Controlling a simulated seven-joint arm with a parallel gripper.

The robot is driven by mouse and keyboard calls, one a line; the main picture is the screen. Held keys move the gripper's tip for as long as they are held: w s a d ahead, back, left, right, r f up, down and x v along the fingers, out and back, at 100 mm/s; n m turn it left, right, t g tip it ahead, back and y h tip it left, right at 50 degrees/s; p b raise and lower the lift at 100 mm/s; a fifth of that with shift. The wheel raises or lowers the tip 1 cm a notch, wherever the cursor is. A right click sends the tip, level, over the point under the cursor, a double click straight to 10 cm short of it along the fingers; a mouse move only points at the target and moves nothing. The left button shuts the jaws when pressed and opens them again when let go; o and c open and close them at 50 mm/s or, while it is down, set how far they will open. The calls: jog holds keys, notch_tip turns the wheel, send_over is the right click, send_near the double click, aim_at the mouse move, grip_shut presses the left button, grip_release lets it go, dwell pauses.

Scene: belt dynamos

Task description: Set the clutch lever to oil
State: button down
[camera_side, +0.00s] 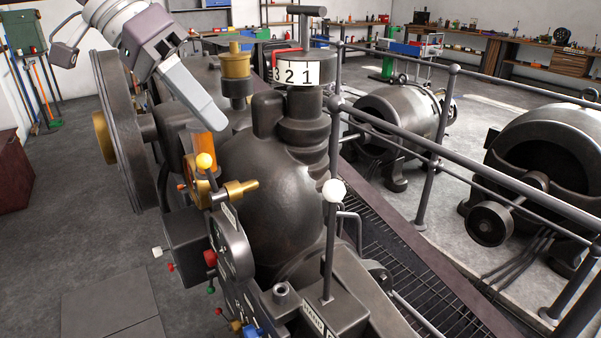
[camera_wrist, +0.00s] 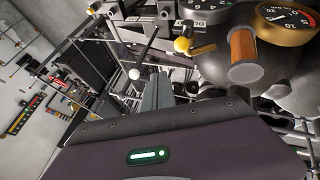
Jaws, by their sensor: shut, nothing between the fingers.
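My gripper (camera_side: 213,119) is shut and empty, above and left of the machine's rounded dark housing. Its closed fingers also show in the wrist view (camera_wrist: 158,88). A lever with a white ball knob (camera_side: 334,190) stands upright on a dark box at the front right; the box carries a label partly reading "HAND". The white knob (camera_wrist: 134,74) also shows left of the fingers in the wrist view. A yellow ball knob (camera_side: 205,160) sits below my fingers beside brass fittings, and shows in the wrist view (camera_wrist: 181,45). I cannot tell which lever is marked as the clutch.
A glass-like orange cylinder (camera_wrist: 243,52) and a gauge (camera_wrist: 288,18) lie right of the fingers in the wrist view. A counter (camera_side: 297,74) reading 321 tops the housing. Railings (camera_side: 430,155) stand to the right. A flywheel (camera_side: 120,130) stands left.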

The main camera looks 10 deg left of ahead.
jog(key=shift+m+g+h, duration=0.4)
jog(key=shift+m+h, duration=0.1)
jog(key=shift+m, duration=0.2)
jog(key=w+d, duration=0.1)
jog(key=w+d+f, duration=0.1)
jog(key=d, duration=0.1)
jog(key=shift+w+d+f, duration=0.1)
jog(key=shift+w, duration=0.15)
jog(key=s+d+f, duration=0.1)
jog(key=d+f, duration=0.6)
jog(key=d, duration=0.2)
jog(key=shift+s+d, duration=0.3)
